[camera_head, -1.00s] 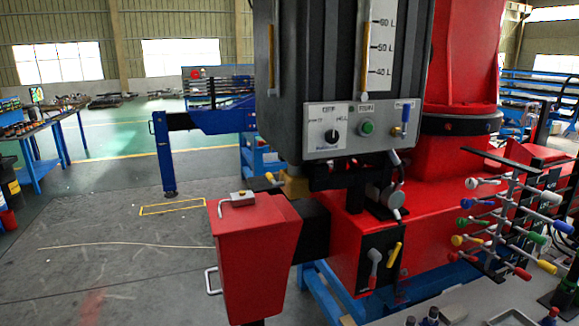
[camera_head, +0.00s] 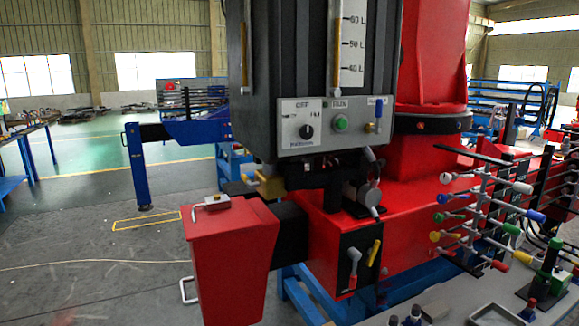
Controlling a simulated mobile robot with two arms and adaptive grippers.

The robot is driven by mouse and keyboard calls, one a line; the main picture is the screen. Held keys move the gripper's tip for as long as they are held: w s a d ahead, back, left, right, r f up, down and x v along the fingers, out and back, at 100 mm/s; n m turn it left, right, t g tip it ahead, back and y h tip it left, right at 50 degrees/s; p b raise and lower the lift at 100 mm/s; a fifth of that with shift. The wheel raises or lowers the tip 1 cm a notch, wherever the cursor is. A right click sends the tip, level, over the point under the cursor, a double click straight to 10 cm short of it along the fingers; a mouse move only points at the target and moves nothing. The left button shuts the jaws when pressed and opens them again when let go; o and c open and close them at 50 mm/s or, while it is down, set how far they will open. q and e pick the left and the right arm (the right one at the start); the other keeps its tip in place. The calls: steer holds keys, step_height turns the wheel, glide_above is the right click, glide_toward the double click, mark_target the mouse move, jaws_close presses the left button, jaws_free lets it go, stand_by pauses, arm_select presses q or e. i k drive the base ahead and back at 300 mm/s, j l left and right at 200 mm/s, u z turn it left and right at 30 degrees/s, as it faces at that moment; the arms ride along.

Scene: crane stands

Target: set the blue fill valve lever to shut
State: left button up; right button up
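The blue fill valve lever (camera_head: 379,107) is on the right end of the light grey control panel (camera_head: 322,146), under the dark tank. It looks upright, above a small brass-coloured valve fitting (camera_head: 369,127). A green round button (camera_head: 341,123) and a black rotary knob (camera_head: 306,132) sit to its left on the same panel. The labels are too small to read surely. Neither of my grippers shows in the head view, and nothing is touching the lever.
A red box (camera_head: 228,262) stands below left of the panel. A red-and-yellow lever plate (camera_head: 360,262) is below it. A rack of coloured levers (camera_head: 480,215) stands to the right. A grey table (camera_head: 450,300) fills the lower right. Open floor lies left.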

mark_target(379, 103)
steer(key=i+j, duration=0.35)
steer(key=j, duration=0.3)
steer(key=i+j+z, duration=0.1)
steer(key=i+j, duration=0.1)
steer(key=j, duration=0.1)
